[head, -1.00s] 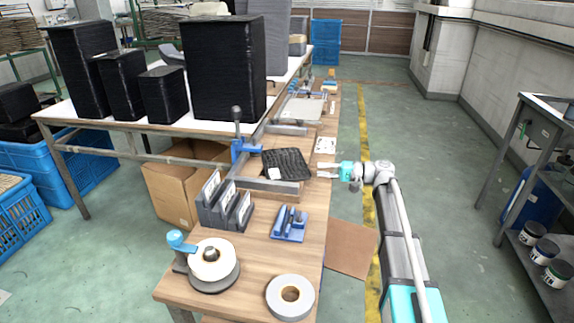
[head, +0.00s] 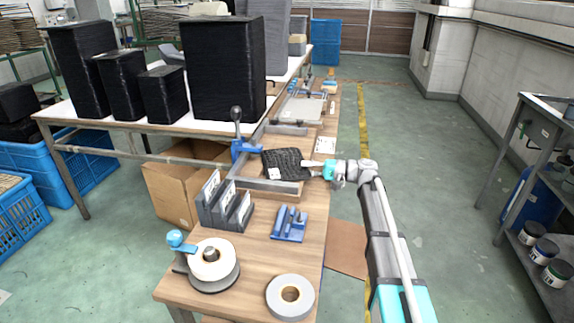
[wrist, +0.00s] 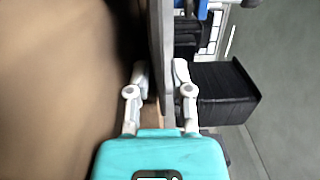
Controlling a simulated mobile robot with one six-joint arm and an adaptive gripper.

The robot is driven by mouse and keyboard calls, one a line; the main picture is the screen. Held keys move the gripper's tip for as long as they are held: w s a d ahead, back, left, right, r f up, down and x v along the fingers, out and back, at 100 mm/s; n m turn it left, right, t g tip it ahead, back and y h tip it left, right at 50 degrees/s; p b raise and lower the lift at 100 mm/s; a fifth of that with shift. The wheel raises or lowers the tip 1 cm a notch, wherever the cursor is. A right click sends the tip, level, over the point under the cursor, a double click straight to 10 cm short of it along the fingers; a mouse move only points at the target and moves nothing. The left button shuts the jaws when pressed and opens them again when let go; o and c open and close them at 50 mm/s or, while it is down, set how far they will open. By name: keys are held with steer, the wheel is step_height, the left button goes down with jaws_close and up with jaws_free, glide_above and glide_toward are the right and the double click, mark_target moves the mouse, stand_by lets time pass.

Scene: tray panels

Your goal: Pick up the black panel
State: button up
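The black panel (head: 284,158) is a dark ribbed sheet over the grey frame on the wooden workbench, with a small white label near its front left. My gripper (head: 309,163) reaches it from the right, with its fingers at the panel's right edge. In the wrist view the panel (wrist: 161,60) shows nearly edge-on as a thin dark strip. The two white fingers (wrist: 161,75) of my gripper lie on either side of this strip and appear closed on it. Whether the panel is fully clear of the frame cannot be told.
A blue toggle clamp (head: 240,147) stands at the frame's left. Grey upright holders (head: 223,206), a blue fixture (head: 289,223) and tape rolls (head: 290,297) are in front. Tall black wrapped stacks (head: 222,70) stand on the white table behind.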

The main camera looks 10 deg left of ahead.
jaws_close()
steer(key=shift+r, duration=0.15)
stand_by(0.5)
step_height(320, 180, up, 3)
steer(key=p, duration=0.3)
steer(key=shift+r+p, duration=0.15)
steer(key=shift+p, duration=0.15)
steer(key=shift+d, duration=0.3)
steer(key=d, duration=1.7)
steer(key=shift+w+d, duration=0.25)
steer(key=shift+w, duration=0.1)
steer(key=shift+s, duration=0.2)
